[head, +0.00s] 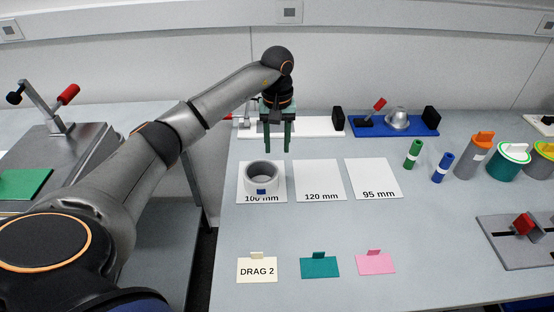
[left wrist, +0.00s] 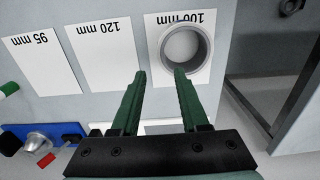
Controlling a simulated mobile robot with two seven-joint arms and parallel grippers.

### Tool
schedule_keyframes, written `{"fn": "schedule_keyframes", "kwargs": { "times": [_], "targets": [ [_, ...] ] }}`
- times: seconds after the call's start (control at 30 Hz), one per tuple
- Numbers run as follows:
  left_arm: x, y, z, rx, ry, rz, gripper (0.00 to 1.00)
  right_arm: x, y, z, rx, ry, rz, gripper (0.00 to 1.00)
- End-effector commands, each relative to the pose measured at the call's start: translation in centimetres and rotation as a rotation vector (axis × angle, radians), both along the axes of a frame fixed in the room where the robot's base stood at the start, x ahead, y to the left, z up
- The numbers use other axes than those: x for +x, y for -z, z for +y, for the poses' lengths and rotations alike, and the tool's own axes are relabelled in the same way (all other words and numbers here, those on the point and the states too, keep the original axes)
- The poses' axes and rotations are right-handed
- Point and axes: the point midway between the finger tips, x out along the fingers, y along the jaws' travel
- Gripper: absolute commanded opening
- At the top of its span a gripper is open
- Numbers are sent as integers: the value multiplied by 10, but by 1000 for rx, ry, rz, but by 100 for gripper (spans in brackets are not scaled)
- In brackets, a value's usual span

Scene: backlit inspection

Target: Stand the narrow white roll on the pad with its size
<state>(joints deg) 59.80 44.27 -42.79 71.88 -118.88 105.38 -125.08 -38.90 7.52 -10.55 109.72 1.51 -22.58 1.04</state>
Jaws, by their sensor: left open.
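The roll also shows in the left wrist view (left wrist: 207,50). To the right lie bare pads marked 120 mm (head: 320,179) and 95 mm (head: 372,178). My left gripper (head: 277,150) is open and empty, fingers pointing down, above the far edge of the 100 mm pad. In the left wrist view my left gripper (left wrist: 160,74) has one fingertip overlapping the roll's edge; contact cannot be told.
A green roll (head: 413,154), a blue roll (head: 441,166) and several larger canisters (head: 475,156) stand at the right. A blue fixture (head: 397,124) is at the back. Small cards, one marked DRAG 2 (head: 257,271), lie in front. The table between pads and cards is clear.

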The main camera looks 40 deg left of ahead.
Motion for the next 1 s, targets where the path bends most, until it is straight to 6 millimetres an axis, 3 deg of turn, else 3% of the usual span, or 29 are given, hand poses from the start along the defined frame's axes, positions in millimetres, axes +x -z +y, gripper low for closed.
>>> {"fn": "schedule_keyframes", "kwargs": {
  "times": [0.1,0.23,1.0],
  "targets": [
    [0,-17,1,1,0,-2,44,0,2,0,0,0,1,72],
    [0,-26,1,1,-1,-2,44,0,2,0,0,0,1,72],
    [0,-27,0,0,0,0,44,0,2,0,0,0,1,72]
  ]
}}
